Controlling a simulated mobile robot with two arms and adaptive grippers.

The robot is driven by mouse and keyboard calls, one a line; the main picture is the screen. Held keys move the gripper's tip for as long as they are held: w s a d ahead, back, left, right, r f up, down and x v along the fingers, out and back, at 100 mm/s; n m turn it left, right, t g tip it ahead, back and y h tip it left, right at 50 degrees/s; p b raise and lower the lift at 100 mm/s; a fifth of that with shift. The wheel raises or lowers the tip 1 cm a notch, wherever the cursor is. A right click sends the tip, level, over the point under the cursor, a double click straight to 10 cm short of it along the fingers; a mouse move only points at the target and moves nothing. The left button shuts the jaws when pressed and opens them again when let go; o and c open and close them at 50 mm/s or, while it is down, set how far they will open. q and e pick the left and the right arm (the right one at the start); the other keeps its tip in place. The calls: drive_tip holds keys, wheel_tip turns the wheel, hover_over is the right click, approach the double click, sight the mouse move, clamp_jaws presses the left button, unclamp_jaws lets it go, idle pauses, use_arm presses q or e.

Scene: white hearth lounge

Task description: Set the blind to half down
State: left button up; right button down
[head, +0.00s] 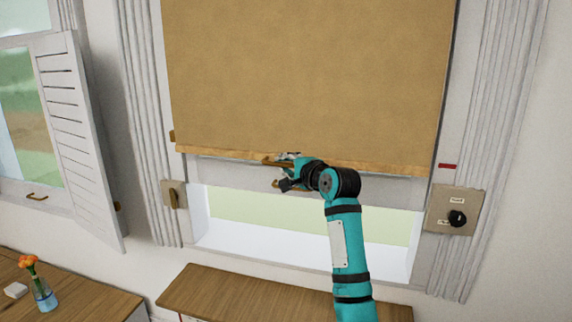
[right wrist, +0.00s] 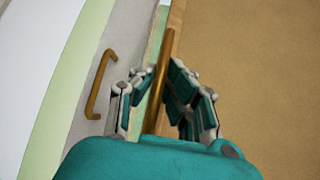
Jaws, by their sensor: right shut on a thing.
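The tan blind (head: 310,80) hangs over the upper part of the window, and its wooden bottom rail (head: 390,169) tilts slightly down to the right in the head view. Below it the pane is bare. A red mark (head: 447,166) is on the frame at the right, close to the height of the rail's right end. My right gripper (head: 284,165) is at the rail's middle, shut on the blind's brass-coloured pull. In the right wrist view the pull (right wrist: 156,85) runs between the two fingers, with the blind (right wrist: 250,70) at the right. My left gripper is not in view.
A second brass handle (right wrist: 99,85) sits on the window sash just below the blind. A plate with a black knob (head: 457,218) is on the right wall. An open shutter (head: 80,140), a flower vase (head: 43,294) and a wooden top (head: 235,295) are nearby.

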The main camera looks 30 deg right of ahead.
drive_tip(key=c, duration=1.4)
unclamp_jaws()
drive_tip(key=s, duration=0.4)
drive_tip(key=s+r, duration=0.1)
drive_tip(key=s, duration=0.3)
drive_tip(key=s+a, duration=0.1)
drive_tip(key=s, duration=0.3)
drive_tip(key=shift+r, duration=0.35)
drive_tip(key=shift+f, duration=0.1)
